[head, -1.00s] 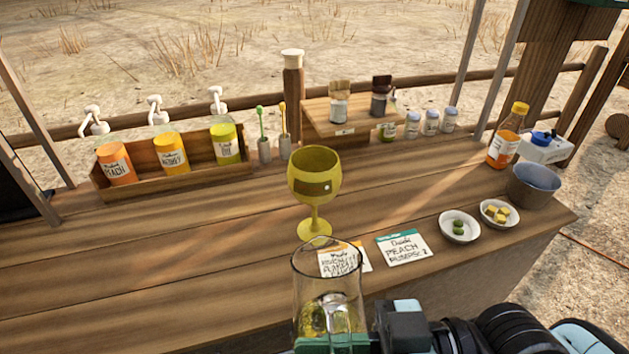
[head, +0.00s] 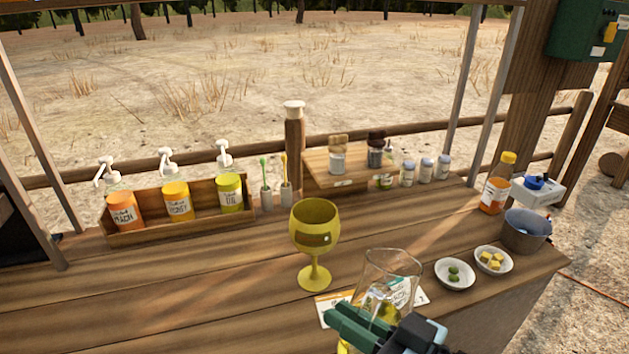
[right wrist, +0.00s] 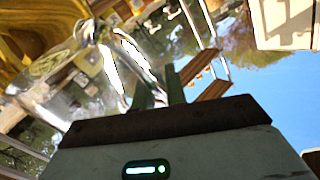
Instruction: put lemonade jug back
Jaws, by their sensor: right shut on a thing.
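The lemonade jug (head: 392,265) is clear glass with a little yellowish liquid low inside. In the head view it is at the lower middle, in front of the recipe cards and right of the yellow goblet (head: 315,224). My right gripper (head: 368,326), with green fingers, is shut on the jug, and its lower part is partly hidden by the gripper. In the right wrist view the glass jug (right wrist: 62,92) slants at upper left beside the fingers. I cannot tell whether its base touches the counter. My left gripper is not in view.
The wooden counter (head: 180,300) is clear at left. A bottle rack (head: 150,237) stands at back left, a small raised shelf (head: 340,180) at back middle. Two garnish bowls (head: 455,284), a grey bucket (head: 526,232) and an orange bottle (head: 495,190) are at right.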

